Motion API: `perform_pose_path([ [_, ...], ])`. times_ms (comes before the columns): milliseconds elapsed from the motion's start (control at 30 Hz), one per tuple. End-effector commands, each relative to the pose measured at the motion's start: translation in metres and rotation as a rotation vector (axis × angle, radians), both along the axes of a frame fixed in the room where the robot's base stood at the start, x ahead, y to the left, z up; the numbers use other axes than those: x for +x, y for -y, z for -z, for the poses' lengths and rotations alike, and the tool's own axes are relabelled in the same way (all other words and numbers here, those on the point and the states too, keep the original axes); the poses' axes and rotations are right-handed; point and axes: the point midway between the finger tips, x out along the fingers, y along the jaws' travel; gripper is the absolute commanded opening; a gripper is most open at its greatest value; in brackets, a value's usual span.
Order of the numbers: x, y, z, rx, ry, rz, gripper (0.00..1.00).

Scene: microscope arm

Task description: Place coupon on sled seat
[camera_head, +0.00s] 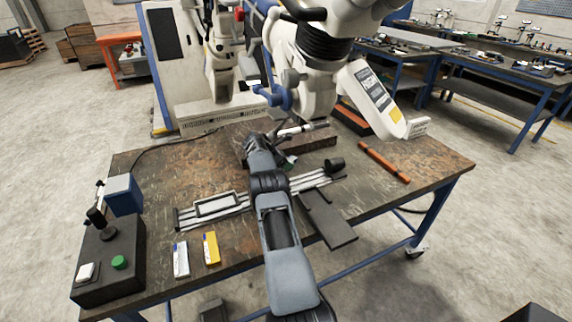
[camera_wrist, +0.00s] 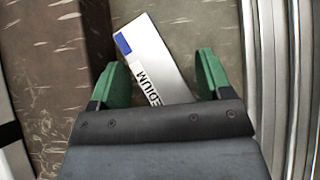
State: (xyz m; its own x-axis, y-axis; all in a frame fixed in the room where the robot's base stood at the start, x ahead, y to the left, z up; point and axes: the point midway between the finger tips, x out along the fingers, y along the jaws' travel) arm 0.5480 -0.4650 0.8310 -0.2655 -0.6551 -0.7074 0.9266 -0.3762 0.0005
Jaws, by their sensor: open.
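My gripper (camera_wrist: 163,80) is open, with one green fingertip on each side of a pale grey coupon (camera_wrist: 162,50) in the wrist view. The coupon has a blue corner and a label of which "EDIUM" can be read. It is tilted relative to the fingers, and its near end is hidden by the gripper body. I see no finger closed on it. In the head view my gripper (camera_head: 289,163) is mostly hidden by my arm, and the coupon there cannot be made out. A pale frame (camera_head: 216,205), possibly the sled seat, sits on the left part of the rails (camera_head: 244,207).
A white card (camera_head: 181,259) and a yellow card (camera_head: 211,248) lie near the front edge. A control box (camera_head: 112,262) stands at left. A black cup (camera_head: 334,164) and an orange bar (camera_head: 384,162) are at right. The microscope arm (camera_head: 325,60) overhangs the back.

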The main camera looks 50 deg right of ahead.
Motion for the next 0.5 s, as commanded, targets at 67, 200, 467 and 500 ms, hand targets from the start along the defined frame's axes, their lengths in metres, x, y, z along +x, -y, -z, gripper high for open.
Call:
perform_pose_path([
  [67,-0.0001,0.0001,0.0001,0.000,0.000,0.000,0.72],
  [200,0.0000,0.0000,0.0001,0.000,0.000,0.000,0.68],
  [467,-0.0002,-0.0001,0.0004,0.000,-0.001,0.001,0.43],
  [500,-0.0002,-0.0001,0.0004,0.000,-0.001,0.001,0.39],
])
